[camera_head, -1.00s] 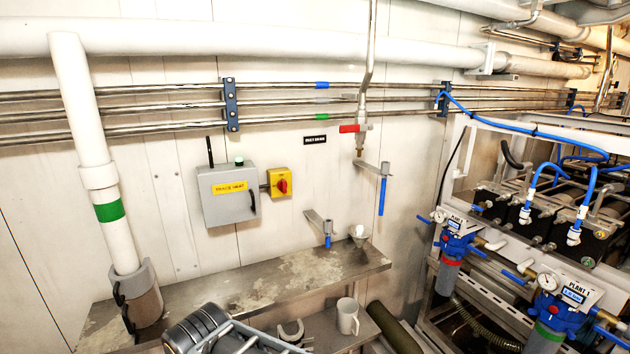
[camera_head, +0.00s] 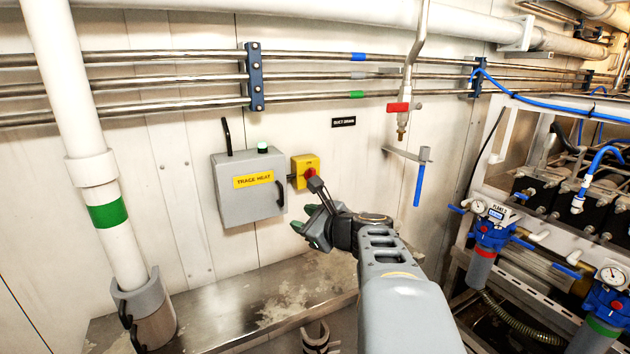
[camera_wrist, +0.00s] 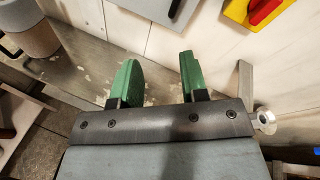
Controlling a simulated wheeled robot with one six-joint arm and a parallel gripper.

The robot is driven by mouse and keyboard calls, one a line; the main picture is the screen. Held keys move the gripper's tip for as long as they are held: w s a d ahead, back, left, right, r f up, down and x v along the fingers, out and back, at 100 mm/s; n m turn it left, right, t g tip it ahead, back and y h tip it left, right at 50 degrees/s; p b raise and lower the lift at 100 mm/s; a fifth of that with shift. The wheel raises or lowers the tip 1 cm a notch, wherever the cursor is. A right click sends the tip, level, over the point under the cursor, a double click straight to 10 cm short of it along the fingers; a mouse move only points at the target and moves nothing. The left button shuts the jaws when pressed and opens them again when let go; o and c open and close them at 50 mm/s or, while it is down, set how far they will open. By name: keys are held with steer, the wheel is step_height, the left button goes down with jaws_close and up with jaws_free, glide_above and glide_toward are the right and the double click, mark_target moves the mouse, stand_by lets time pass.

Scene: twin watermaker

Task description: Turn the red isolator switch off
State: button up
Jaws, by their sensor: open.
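The red isolator switch (camera_head: 311,174) is a red knob on a yellow box (camera_head: 303,165) on the wall, right of a grey panel. My arm partly overlaps its lower right in the head view. In the wrist view the red knob (camera_wrist: 265,10) and yellow box (camera_wrist: 240,12) show at the top right edge, cut off by the frame. My gripper (camera_head: 304,219) is below the switch in the head view, apart from it. In the wrist view my gripper (camera_wrist: 158,80) has its two green fingers spread, with nothing between them.
The grey "TRACE HEAT" box (camera_head: 248,205) adjoins the switch on the left. A metal shelf (camera_head: 215,315) runs below. A tap with a red handle (camera_head: 400,107) and a bracket with a blue handle (camera_head: 419,185) are on the right. Pipes run across above.

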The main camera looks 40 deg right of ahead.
mark_target(314, 174)
steer(key=s+d+r+m+t+h, duration=0.1)
steer(key=d+r+m+t+h, duration=0.25)
steer(key=d+m, duration=0.5)
steer(key=shift+g+h, duration=0.35)
steer(key=shift+h, duration=0.3)
steer(key=w, duration=0.4)
steer(key=w+d, duration=0.1)
steer(key=w, duration=0.2)
steer(key=w+d+p, duration=0.1)
steer(key=w, duration=0.3)
steer(key=shift+w+d+r, duration=0.25)
steer(key=shift+w, duration=0.05)
steer(key=shift+w+d, duration=0.1)
steer(key=shift+w, duration=0.6)
steer(key=shift+c, duration=0.2)
jaws_close()
